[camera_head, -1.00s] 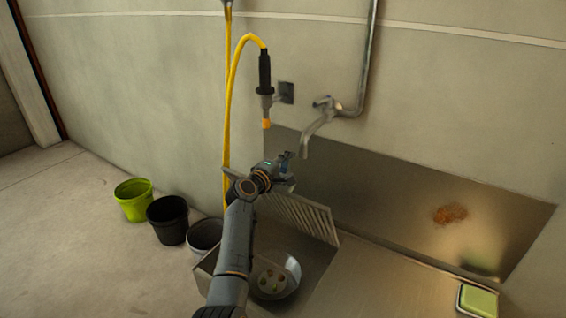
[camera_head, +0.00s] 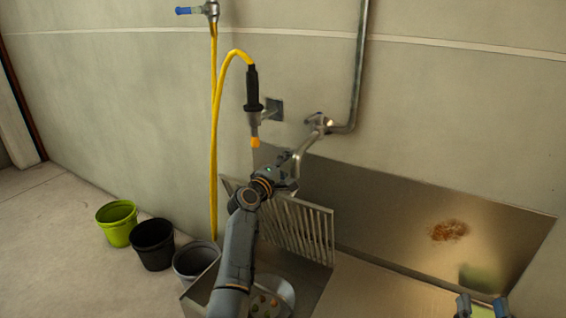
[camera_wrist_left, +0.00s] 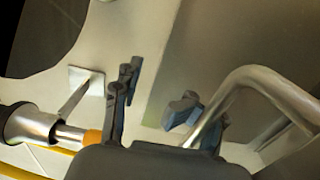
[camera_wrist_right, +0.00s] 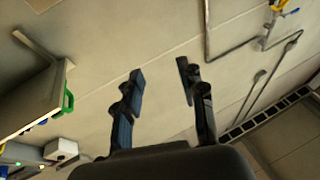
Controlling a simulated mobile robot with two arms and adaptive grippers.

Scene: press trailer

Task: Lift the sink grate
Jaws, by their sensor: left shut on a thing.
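The sink grate (camera_head: 306,232), a row of metal bars, stands steeply tilted up at the back of the sink, its lower edge near the basin. My left gripper (camera_head: 284,180) is shut at its upper edge, just in front of the tap spout. In the left wrist view my left gripper's fingers (camera_wrist_left: 155,103) show, but the grate between them cannot be made out. The tap pipe (camera_wrist_left: 236,93) passes close beside the right-hand finger. My right gripper (camera_head: 482,307) is at the bottom right edge; the right wrist view shows it open and empty (camera_wrist_right: 160,78).
The tap (camera_head: 318,127) and yellow hose with its spray nozzle (camera_head: 253,105) are close to my left gripper. Green (camera_head: 117,224), black (camera_head: 153,244) and grey (camera_head: 194,262) buckets stand left of the sink. The metal counter (camera_head: 375,292) right of the sink is mostly clear.

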